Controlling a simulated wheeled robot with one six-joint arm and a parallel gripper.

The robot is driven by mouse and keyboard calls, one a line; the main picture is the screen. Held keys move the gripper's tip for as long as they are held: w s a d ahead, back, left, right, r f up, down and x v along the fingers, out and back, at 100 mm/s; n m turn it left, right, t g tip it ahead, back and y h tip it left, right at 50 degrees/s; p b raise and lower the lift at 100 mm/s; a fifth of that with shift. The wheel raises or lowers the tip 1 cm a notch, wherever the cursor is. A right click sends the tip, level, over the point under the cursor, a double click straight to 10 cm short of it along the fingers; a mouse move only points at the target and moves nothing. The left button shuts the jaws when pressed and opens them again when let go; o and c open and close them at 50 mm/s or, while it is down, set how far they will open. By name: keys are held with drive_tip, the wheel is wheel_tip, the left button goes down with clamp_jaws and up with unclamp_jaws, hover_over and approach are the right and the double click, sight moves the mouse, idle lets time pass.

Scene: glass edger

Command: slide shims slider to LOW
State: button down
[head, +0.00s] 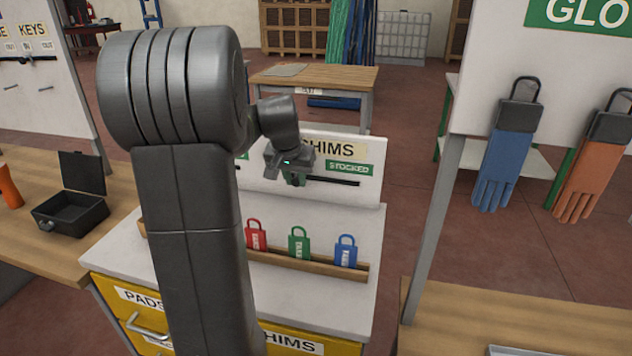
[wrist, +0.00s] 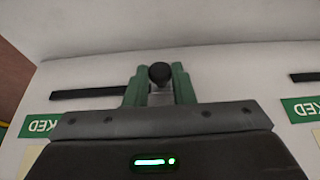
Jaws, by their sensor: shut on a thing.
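The shims slider's black knob (wrist: 160,72) sits between the green fingers of my gripper (wrist: 159,88), which is shut on it. In the head view my gripper (head: 295,178) is at the white SHIMS board (head: 372,158) and hides the knob. The black slot (head: 335,182) shows to the right of the gripper, below the green STOCKED label (head: 350,169). In the wrist view the slot (wrist: 88,93) runs left from the fingers, and none of it shows just right of them. No LOW label is readable; my arm and gripper cover the board's left part.
Red (head: 256,236), green (head: 299,244) and blue (head: 345,251) padlocks stand in a wooden rail (head: 310,265) below the board. Another slot (wrist: 305,77) and green label (wrist: 302,110) lie at the wrist view's right edge. Gloves (head: 503,160) hang on the right.

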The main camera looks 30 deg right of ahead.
drive_tip(key=shift+w+a, duration=0.2)
drive_tip(key=shift+w, duration=0.05)
drive_tip(key=c, duration=1.6)
unclamp_jaws()
drive_tip(key=shift+r, duration=0.1)
drive_tip(key=o, duration=0.4)
drive_tip(key=shift+w+a, duration=0.1)
drive_tip(key=shift+a, duration=0.05)
drive_tip(key=shift+c, duration=0.2)
drive_tip(key=v, duration=1.3)
drive_tip(key=shift+r+b, duration=0.35)
drive_tip(key=shift+b, duration=0.05)
drive_tip(key=shift+f, duration=0.1)
